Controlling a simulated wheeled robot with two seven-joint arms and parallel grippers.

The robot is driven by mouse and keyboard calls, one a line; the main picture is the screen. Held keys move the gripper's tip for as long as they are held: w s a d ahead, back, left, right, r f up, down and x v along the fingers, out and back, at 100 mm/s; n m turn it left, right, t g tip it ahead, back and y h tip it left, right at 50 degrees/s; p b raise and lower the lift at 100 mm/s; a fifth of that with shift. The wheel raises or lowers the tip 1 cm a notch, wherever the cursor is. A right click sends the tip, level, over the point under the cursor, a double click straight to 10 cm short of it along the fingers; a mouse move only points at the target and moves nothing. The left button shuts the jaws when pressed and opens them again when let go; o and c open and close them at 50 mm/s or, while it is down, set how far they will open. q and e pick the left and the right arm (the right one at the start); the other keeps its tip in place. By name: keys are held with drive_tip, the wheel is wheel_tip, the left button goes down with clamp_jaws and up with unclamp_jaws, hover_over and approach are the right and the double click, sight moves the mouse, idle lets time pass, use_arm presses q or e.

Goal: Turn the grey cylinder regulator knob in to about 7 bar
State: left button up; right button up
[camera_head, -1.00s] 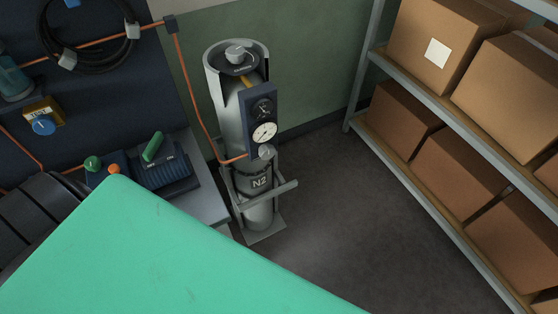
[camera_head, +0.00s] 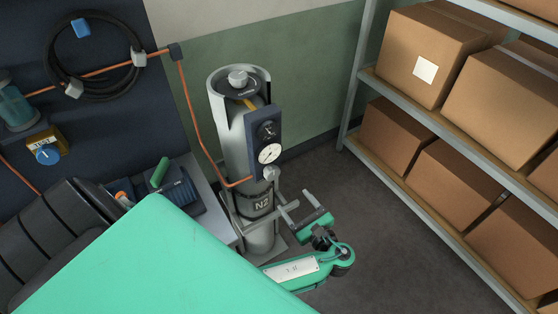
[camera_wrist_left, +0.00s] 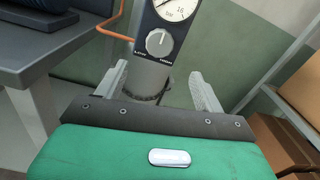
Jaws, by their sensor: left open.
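The grey cylinder (camera_head: 230,135) marked N2 stands upright in a bracket by the wall. Its dark blue panel (camera_head: 264,130) carries a dark dial above a white gauge (camera_head: 269,153). The grey regulator knob (camera_head: 271,174) sits below the white gauge. In the left wrist view, the knob (camera_wrist_left: 159,42) has a white pointer mark, and the gauge (camera_wrist_left: 176,7) is cut off by the top edge. My left gripper (camera_head: 294,195) is open, low and right of the knob. In the wrist view, its fingers (camera_wrist_left: 158,76) are apart, below the knob and not touching it. The gauge needle is too small to read.
An orange pipe (camera_head: 191,110) runs down to the panel. A workbench (camera_head: 213,204) stands left. A shelf (camera_head: 430,178) with boxes fills the right. Floor between is clear.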

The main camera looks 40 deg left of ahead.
sight(274, 175)
use_arm(q)
drive_tip(key=p+x, duration=0.2)
drive_tip(key=x, duration=0.7)
drive_tip(key=shift+w+a, duration=0.1)
drive_tip(key=shift+a, duration=0.2)
drive_tip(key=shift+w+a, duration=0.15)
drive_tip(key=shift+a, duration=0.25)
drive_tip(key=c, duration=1)
drive_tip(key=shift+o, duration=0.2)
